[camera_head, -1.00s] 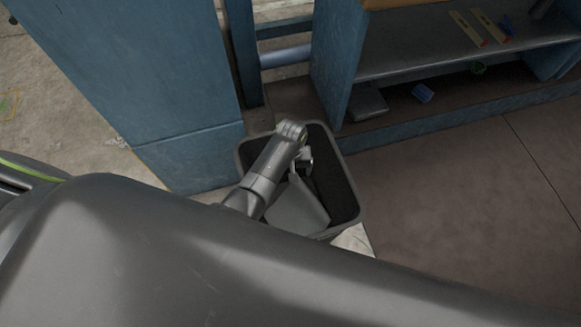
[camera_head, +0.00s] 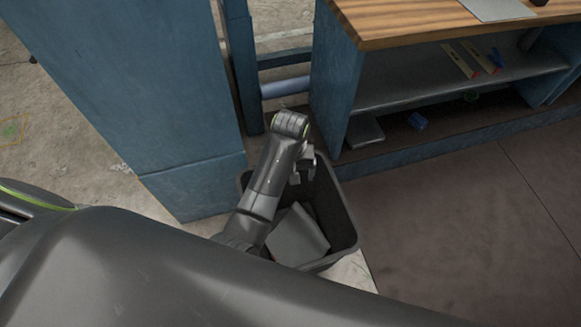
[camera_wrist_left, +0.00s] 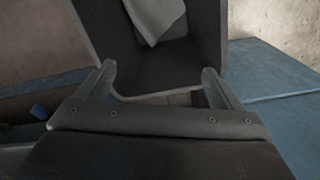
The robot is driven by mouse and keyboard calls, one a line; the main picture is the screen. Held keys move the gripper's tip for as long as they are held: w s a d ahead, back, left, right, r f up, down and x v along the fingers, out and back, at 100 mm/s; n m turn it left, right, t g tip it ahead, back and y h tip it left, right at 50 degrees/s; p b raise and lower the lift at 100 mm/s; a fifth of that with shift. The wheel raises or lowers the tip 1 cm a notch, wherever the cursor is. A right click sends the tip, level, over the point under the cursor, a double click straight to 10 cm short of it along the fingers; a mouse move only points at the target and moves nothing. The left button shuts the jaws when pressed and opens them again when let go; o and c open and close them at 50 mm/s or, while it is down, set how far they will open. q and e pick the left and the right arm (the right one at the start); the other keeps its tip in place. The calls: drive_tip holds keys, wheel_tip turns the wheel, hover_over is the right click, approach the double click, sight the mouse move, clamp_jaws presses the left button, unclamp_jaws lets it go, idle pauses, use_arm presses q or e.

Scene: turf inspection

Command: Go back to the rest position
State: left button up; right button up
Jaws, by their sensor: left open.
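My left gripper (camera_head: 304,172) is over the far part of a dark open bin (camera_head: 338,199) in the head view. In the left wrist view its two fingers (camera_wrist_left: 158,88) are spread apart with nothing between them. A grey flat-sided object (camera_head: 297,238) lies tilted inside the bin, apart from the gripper. It shows pale in the left wrist view (camera_wrist_left: 155,18). My right gripper is not in view.
A blue cabinet (camera_head: 130,90) stands left of the bin. A workbench with a wooden top (camera_head: 420,18) stands behind to the right, its lower shelf (camera_head: 440,82) holding small tools. Brown floor (camera_head: 460,210) is clear at right.

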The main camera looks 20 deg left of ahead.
use_arm(q)
drive_tip(key=shift+r, duration=0.4)
drive_tip(key=s+a+f+t, duration=0.1)
drive_tip(key=s+a+t, duration=0.1)
drive_tip(key=s+a, duration=0.95)
drive_tip(key=s+a+r+m+t+y, duration=0.1)
drive_tip(key=s+a+r+m, duration=0.15)
drive_tip(key=s, duration=0.35)
drive_tip(key=s+a+r+m+t+y, duration=0.1)
drive_tip(key=s+a+r, duration=0.25)
drive_tip(key=s, duration=0.25)
wheel_tip(320, 180, down, 20)
drive_tip(key=a+g+p, duration=0.1)
drive_tip(key=g+p, duration=0.1)
drive_tip(key=p, duration=0.1)
drive_tip(key=s+d+f+h+p, duration=0.1)
drive_tip(key=s+f+p, duration=0.2)
drive_tip(key=s+f, duration=1)
drive_tip(key=shift+s+d+f+g, duration=0.2)
drive_tip(key=shift+s+f+g, duration=0.15)
drive_tip(key=shift+s, duration=0.7)
